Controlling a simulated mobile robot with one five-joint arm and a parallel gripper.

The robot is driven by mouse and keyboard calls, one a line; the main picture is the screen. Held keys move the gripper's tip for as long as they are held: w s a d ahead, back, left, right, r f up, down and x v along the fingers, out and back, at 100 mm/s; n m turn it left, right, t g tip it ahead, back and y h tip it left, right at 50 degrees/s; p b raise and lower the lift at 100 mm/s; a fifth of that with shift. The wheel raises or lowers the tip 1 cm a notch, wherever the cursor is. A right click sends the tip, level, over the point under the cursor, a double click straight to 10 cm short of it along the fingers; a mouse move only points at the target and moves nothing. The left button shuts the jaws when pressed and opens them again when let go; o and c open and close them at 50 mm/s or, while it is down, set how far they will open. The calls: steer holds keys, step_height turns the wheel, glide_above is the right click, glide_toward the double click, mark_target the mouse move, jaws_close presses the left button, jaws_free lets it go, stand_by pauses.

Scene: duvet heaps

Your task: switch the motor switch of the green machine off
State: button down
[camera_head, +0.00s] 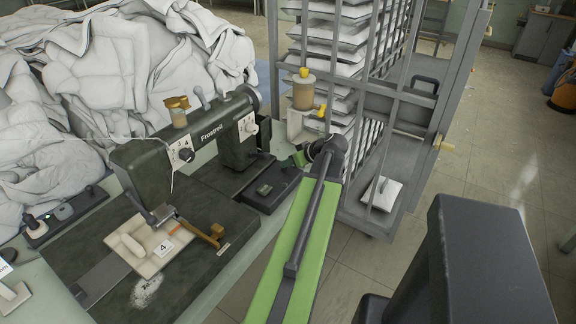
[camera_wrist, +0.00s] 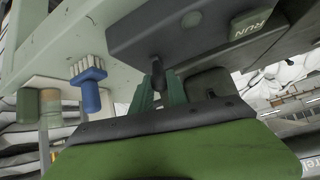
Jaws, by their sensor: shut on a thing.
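The green machine (camera_head: 215,135) is a dark green sewing machine on a bench in the head view. A dark switch box (camera_head: 268,190) lies at its right end. In the wrist view the box (camera_wrist: 200,30) carries a RUN plate (camera_wrist: 250,23). My gripper (camera_head: 297,159) is at the back right of this box. In the wrist view my gripper's green fingers (camera_wrist: 160,88) are shut on a small dark lever (camera_wrist: 157,70) at the box's edge. The lever is hidden in the head view, and I cannot tell its switch position.
A second dark box (camera_head: 65,212) with a lever lies at the left. White duvet heaps (camera_head: 130,70) rise behind the machine. A grey rack (camera_head: 385,140) with stacked white pads stands behind my arm. A blue brush-like piece (camera_wrist: 88,90) is left of my fingers.

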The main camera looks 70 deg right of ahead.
stand_by(0.3)
steer(key=c, duration=1.3)
jaws_free()
steer(key=p+v, duration=1.1)
steer(key=v, duration=0.6)
steer(key=shift+s, duration=0.3)
steer(key=shift+a, duration=0.1)
